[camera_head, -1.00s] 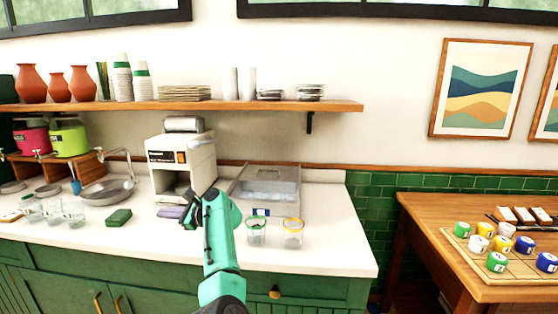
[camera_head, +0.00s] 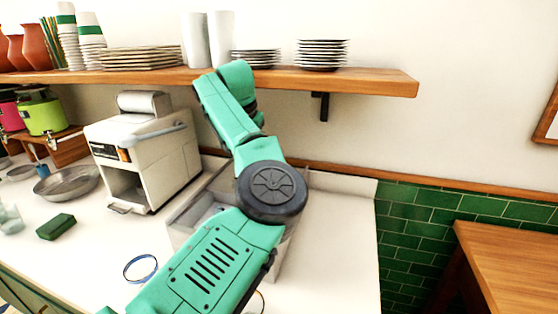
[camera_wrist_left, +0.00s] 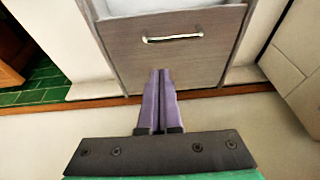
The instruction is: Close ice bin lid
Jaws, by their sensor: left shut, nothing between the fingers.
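The ice bin (camera_head: 185,230) is a grey, see-through box on the white counter, mostly hidden behind my left arm in the head view. In the left wrist view, which looks upside down, a grey-brown panel (camera_wrist_left: 200,58) with a silver bar handle (camera_wrist_left: 172,38) appears to be its lid. A pale area (camera_wrist_left: 165,5) at the top edge, past the handle, may be the bin's inside. My left gripper (camera_wrist_left: 160,72) is shut and empty, its purple fingertips over the panel, apart from the handle. I cannot tell whether they touch. The head view hides this gripper.
A white machine (camera_head: 150,155) stands left of the bin. A wooden shelf (camera_head: 370,82) with plates and cups runs above, close to my arm in the picture. A clear cup with a blue rim (camera_head: 140,268) stands in front. The counter right of the bin is clear.

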